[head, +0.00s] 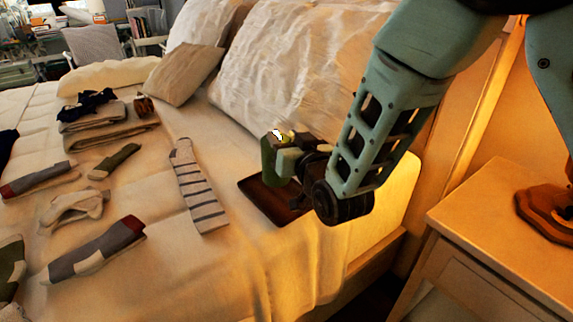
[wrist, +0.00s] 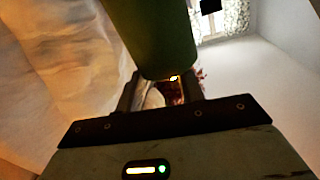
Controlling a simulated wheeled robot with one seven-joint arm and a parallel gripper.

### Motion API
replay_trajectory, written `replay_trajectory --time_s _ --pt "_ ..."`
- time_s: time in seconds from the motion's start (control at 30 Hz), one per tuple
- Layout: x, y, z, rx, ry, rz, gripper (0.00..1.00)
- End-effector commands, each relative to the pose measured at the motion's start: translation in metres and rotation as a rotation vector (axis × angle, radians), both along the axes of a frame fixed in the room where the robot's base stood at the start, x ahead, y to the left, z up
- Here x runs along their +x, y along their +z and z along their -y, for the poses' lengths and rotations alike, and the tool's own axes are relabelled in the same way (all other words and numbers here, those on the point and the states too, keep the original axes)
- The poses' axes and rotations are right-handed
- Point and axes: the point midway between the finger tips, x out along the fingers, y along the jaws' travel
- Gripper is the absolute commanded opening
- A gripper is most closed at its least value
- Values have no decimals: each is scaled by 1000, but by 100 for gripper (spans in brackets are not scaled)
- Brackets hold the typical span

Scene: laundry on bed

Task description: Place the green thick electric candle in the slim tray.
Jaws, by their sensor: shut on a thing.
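The green thick electric candle (head: 267,160) is upright in my gripper (head: 287,158), with a bright flame tip at its top. In the wrist view the candle's green side (wrist: 150,35) fills the top middle, between the fingers of my gripper (wrist: 165,92). My gripper is shut on it. The slim tray (head: 258,200) is dark brown and lies flat on the bed, below the candle in the head view. My gripper and wrist hide its right part. The candle looks held above the tray; the exact gap is hard to tell.
A striped sock (head: 196,190) lies on the bed left of the tray. Several more socks and folded towels (head: 105,125) lie farther left. Large pillows (head: 290,70) stand behind the tray. A nightstand (head: 500,215) is at the right.

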Motion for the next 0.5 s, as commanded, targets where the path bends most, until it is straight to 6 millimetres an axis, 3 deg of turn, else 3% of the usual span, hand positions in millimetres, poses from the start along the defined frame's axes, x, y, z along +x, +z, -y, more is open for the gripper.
replay_trajectory --time_s 0.4,0.5 --pt "0 -45 0 0 0 0 0" --pt "0 -47 0 2 0 2 0"
